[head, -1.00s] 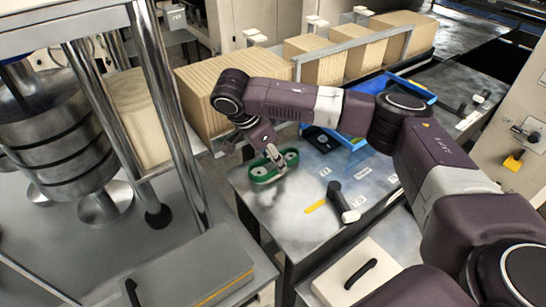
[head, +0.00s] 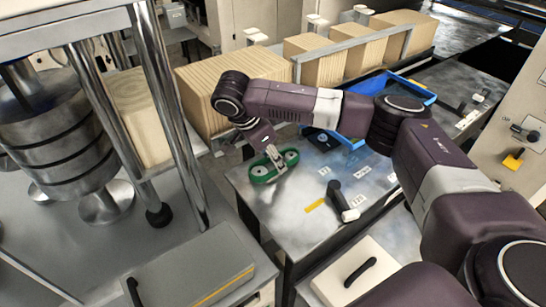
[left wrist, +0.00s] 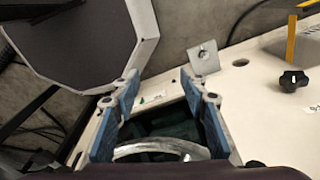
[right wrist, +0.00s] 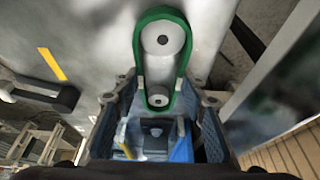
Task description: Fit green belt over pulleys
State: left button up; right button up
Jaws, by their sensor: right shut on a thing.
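The green belt (head: 272,178) lies at the near left corner of the metal table, as a loop around two grey pulleys. In the right wrist view the belt (right wrist: 139,42) encircles a larger pulley (right wrist: 162,40) and a smaller pulley (right wrist: 158,98) nearer my gripper. I cannot tell how deep it sits on them. My right gripper (head: 274,160) reaches down between the pulleys in the head view. In the right wrist view its fingertips (right wrist: 157,84) are at the belt's two sides, shut on it. My left gripper (left wrist: 163,84) is open and empty in the left wrist view.
A black-handled tool (head: 341,201) and a yellow strip (head: 315,206) are on the table, right of the belt. A blue tray (head: 413,92) is farther back. Metal posts (head: 172,110) rise at left.

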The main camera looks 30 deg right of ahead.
jog(key=shift+f, duration=0.1)
dwell(0.4)
jog(key=o, duration=1.2)
jog(key=shift+o, duration=0.2)
jog(key=v, duration=1.2)
